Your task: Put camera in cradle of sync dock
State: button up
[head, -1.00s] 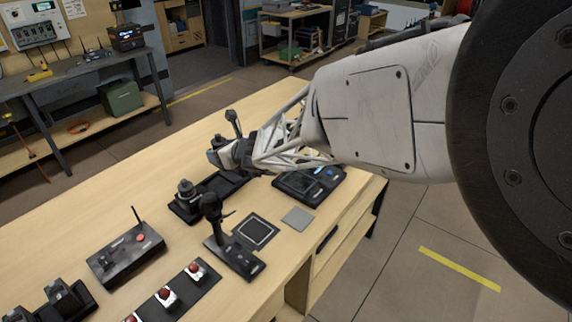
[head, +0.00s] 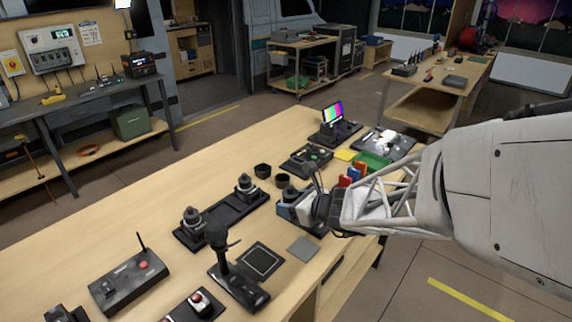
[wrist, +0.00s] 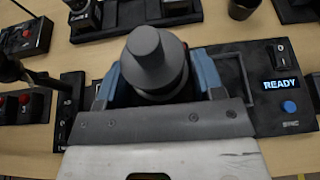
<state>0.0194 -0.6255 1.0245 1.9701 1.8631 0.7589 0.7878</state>
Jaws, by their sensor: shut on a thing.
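The sync dock (wrist: 265,68) is a dark panel in the wrist view, with a lit "READY" screen, a switch and a blue button. My gripper (wrist: 155,82) is directly over the dock, its blue fingers shut on the sides of a dark camera (wrist: 153,62) with a round lens barrel. In the head view my gripper (head: 300,205) and the held camera (head: 284,194) are at the dock (head: 312,228), near the table's right edge. The gripper hides the cradle, and I cannot tell whether the camera's base touches it.
A black tray (head: 218,214) left of the dock holds two similar cameras (head: 190,220) (head: 245,190). A stand with a dark upright (head: 222,262) and a framed black pad (head: 262,260) are in front.

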jog(key=s+d+f, duration=0.1)
jog(key=s+d, duration=0.5)
jog(key=s, duration=0.1)
jog(key=shift+s+f, duration=0.25)
jog(key=shift+s, duration=0.15)
jog(key=w, duration=0.5)
jog(key=w+a+f, duration=0.1)
jog(key=w, duration=1)
jog(key=shift+a+f, duration=0.15)
jog(key=shift+f, duration=0.1)
jog(key=shift+f, duration=1.75)
jog(key=shift+f, duration=0.15)
